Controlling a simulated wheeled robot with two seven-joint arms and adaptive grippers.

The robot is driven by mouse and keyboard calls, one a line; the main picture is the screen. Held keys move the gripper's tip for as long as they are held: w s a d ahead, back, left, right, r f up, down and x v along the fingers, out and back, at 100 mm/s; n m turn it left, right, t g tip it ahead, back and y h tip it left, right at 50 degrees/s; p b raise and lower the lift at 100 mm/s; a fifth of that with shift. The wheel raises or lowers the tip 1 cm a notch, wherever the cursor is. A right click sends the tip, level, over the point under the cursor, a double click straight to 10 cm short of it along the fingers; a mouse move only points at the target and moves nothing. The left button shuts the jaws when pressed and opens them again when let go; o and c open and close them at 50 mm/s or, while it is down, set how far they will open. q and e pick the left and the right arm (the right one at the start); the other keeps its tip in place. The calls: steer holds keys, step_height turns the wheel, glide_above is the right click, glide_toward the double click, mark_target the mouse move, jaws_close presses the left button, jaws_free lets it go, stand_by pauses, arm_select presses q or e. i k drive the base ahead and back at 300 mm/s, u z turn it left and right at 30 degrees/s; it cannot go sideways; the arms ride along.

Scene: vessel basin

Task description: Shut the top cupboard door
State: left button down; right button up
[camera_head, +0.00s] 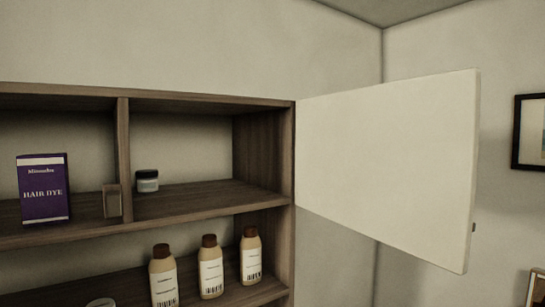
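The top cupboard (212,102) is a brown wooden frame with shelves. Its white door (390,165) stands wide open, hinged at the cupboard's right edge and swung out to the right. A small dark piece, perhaps a handle, shows at the door's far right edge (474,228). Neither of my grippers is in view.
The upper shelf holds a purple hair dye box (44,189), a small brown block (112,201) and a small jar (147,181). Several brown-capped bottles (211,268) stand on the lower shelf. A framed picture (530,132) hangs on the right wall.

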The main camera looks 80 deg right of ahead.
mark_target(394, 165)
steer(key=u, duration=0.6)
steer(key=k, duration=1.65)
steer(key=z, duration=2.25)
steer(key=i, duration=0.5)
steer(key=z, duration=0.05)
